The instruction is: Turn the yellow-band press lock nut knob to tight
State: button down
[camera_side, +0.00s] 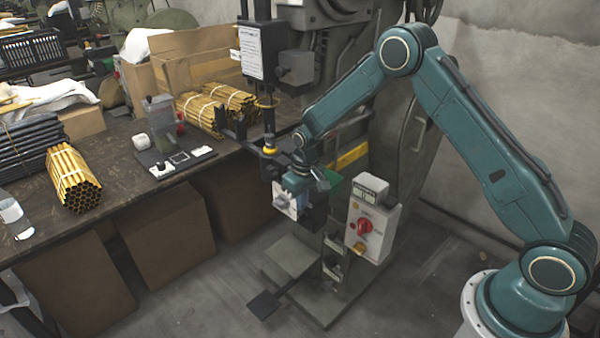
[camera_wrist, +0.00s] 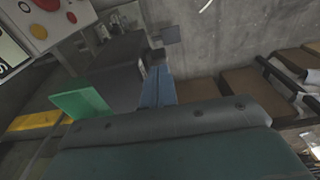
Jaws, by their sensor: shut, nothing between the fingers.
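The press with the yellow band (camera_side: 352,158) stands behind my arm in the side view. The yellow band (camera_wrist: 35,121) also shows at the left of the wrist view. A slim vertical spindle ends in a small yellow collar (camera_side: 269,150) beside my wrist; I cannot tell whether this is the lock nut knob. My gripper (camera_side: 284,203) hangs low in front of the press, below and right of the collar and apart from it. Its blue fingers (camera_wrist: 156,87) look closed and empty in the wrist view. The knob's tightness cannot be read.
A control box with a red knob (camera_side: 365,226) stands right of my gripper; the wrist view shows it top left (camera_wrist: 47,5). A green plate (camera_wrist: 82,101) is beside the fingers. The bench (camera_side: 110,175) at left holds tube bundles (camera_side: 73,178), boxes and a small fixture (camera_side: 162,125).

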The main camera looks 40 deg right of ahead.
notch_tip(320, 180, up, 7)
jog(key=s, duration=0.1)
jog(key=shift+s+f, duration=0.2)
jog(key=shift+s, duration=0.1)
jog(key=shift+r, duration=0.15)
jog(key=s+a+r+t, duration=0.1)
jog(key=s+r, duration=0.6)
jog(key=r, duration=0.3)
jog(key=s+r+t, duration=0.2)
jog(key=s+r, duration=0.5)
jog(key=r, duration=0.2)
jog(key=s+r+t, duration=0.1)
jog(key=s+r, duration=0.1)
jog(key=s, duration=0.7)
jog(key=s+r, duration=0.2)
jog(key=s, duration=0.8)
jog(key=shift+a+t, duration=0.3)
jog(key=shift+t, duration=0.1)
